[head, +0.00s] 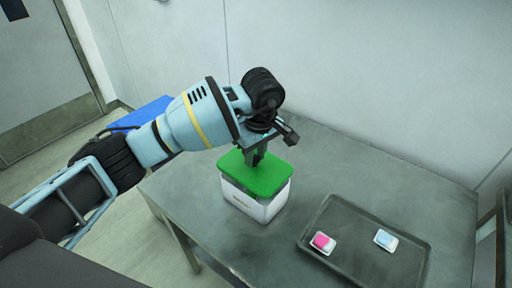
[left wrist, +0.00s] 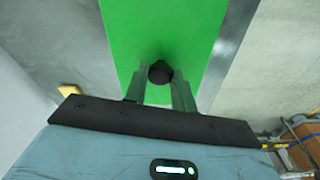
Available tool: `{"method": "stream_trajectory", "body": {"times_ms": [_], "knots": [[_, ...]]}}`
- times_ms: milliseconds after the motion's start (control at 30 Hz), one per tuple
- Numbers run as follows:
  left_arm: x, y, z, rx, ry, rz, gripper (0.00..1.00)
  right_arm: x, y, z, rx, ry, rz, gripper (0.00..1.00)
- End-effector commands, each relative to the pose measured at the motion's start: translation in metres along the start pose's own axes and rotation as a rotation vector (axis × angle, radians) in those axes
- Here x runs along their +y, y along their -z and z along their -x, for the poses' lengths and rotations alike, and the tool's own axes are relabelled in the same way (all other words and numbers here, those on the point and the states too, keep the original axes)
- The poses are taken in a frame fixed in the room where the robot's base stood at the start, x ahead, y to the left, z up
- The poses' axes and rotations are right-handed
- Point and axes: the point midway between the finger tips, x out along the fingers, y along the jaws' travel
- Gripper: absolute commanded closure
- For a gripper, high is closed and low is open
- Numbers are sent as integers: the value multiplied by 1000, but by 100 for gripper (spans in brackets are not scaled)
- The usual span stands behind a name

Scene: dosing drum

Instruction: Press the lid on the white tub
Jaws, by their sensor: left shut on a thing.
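The white tub (head: 246,204) stands upright near the left part of the grey table. Its green lid (head: 262,180) lies over the tub's top; whether it is pressed fully down I cannot tell. My left gripper (head: 254,156) points down at the lid's middle. In the left wrist view the green lid (left wrist: 160,30) fills the middle, and my left gripper (left wrist: 160,85) is shut on the dark round knob (left wrist: 160,71) of the lid. My right gripper is in neither view.
A dark tray (head: 350,258) lies on the grey table (head: 400,185) to the right of the tub, holding a pink item (head: 322,242) and a light blue item (head: 386,240) in small white dishes. The table behind the tray is clear. A wall stands behind the table.

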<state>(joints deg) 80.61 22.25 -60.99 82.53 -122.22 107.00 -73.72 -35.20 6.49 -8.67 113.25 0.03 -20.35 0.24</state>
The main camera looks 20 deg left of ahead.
Motion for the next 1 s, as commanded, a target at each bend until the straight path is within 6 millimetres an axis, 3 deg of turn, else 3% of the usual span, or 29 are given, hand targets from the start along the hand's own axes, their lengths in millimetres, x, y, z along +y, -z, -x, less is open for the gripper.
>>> {"method": "stream_trajectory", "body": {"times_ms": [333, 1000], "knots": [[0, -3, -28, -2, 2, 0, 97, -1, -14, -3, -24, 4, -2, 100], [0, -4, -29, 0, 0, 1, 97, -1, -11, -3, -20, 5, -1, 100]]}}
